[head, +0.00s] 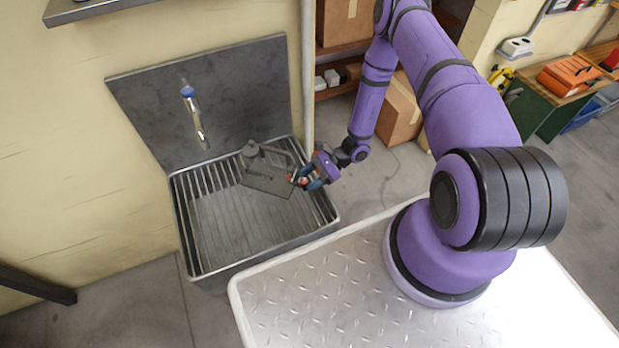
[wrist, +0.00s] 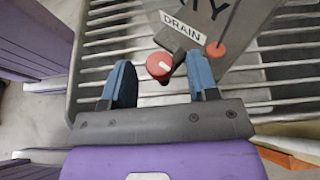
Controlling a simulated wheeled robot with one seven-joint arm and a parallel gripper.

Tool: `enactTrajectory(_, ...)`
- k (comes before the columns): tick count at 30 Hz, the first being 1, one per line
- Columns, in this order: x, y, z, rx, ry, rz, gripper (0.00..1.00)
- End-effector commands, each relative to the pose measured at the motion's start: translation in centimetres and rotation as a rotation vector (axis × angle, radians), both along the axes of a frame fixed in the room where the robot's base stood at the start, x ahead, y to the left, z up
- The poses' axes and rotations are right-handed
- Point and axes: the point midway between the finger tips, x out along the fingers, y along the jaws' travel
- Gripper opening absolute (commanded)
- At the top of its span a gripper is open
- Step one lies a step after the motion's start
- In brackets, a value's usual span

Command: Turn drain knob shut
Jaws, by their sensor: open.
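The drain knob is a round red cap with a white mark (wrist: 159,65), on a dark fitting beside a white DRAIN label (wrist: 183,26) in the wrist view. My gripper (wrist: 160,82) is open, its two blue fingers spread on either side of the knob's near edge; I cannot tell whether they touch it. In the head view my gripper (head: 312,180) is at the right side of the sink, by a grey metal device (head: 268,182) that carries the fitting. The knob is too small there to make out clearly.
A second orange-red round part (wrist: 215,49) sits to the right of the knob on the grey body. The steel sink (head: 185,232) has a slatted rack under the device. A tap with a blue top (head: 194,112) hangs at the back wall.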

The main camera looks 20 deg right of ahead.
Motion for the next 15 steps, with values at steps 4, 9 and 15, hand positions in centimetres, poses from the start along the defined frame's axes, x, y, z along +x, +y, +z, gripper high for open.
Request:
enactTrajectory(4,0.00,-0.01,0.00,0.000,0.000,0.000,0.43)
enactTrajectory(9,0.00,-0.02,0.01,0.000,0.000,0.000,0.05)
enactTrajectory(15,-0.02,-0.03,0.01,0.000,0.000,-0.008,0.05)
